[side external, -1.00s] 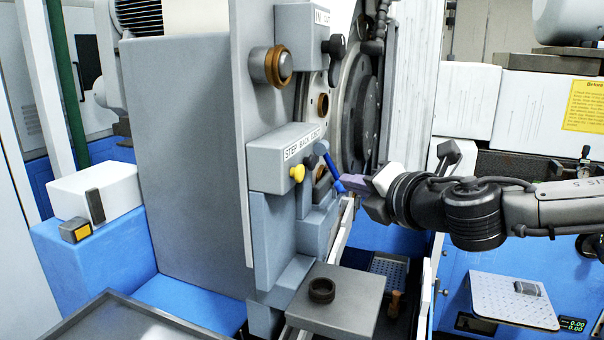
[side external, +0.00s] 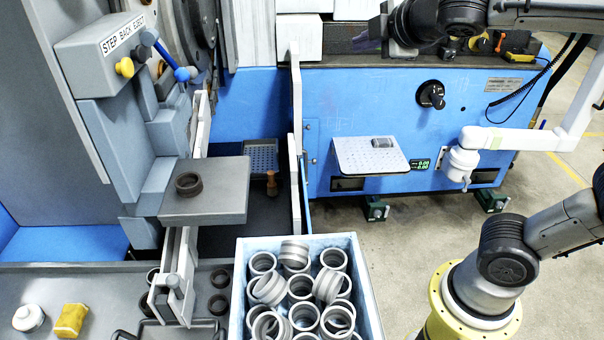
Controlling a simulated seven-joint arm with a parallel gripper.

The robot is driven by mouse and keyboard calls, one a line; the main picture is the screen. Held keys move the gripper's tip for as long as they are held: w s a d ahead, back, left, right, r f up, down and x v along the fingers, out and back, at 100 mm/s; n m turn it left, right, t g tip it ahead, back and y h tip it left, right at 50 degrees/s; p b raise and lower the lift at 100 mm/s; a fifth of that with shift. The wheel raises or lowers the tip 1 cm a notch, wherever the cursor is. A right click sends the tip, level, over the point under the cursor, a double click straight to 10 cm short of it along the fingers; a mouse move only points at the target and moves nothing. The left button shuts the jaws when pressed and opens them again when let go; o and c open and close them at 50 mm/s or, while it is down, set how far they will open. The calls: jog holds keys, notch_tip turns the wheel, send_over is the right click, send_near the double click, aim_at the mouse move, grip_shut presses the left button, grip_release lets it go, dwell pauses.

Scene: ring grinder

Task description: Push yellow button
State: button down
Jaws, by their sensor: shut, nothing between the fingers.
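The yellow button (side external: 124,67) is a round knob on the front of a grey box (side external: 105,42) labelled "STEP BACK EJECT", at the upper left of the side view. A blue-tipped lever (side external: 183,73) stands just right of it. My gripper (side external: 368,40) is at the top of the picture, well right of the button and apart from it.
A grey plate (side external: 225,200) bearing one dark ring (side external: 188,184) lies below the button. A blue-walled bin (side external: 366,285) of grey rings stands in front. A yellow sponge (side external: 70,320) lies on the tray at lower left.

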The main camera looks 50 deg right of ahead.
jog(key=s+d+f+m+g+y, duration=0.1)
jog(key=s+f+m+g+y, duration=0.15)
jog(key=s+f+m, duration=0.75)
jog(key=s+a+f+m+g+y, duration=0.1)
jog(key=s+a+f+g+y, duration=0.2)
jog(key=s+a+f, duration=0.3)
jog(key=shift+s+a, duration=0.25)
jog(key=shift+s, duration=0.6)
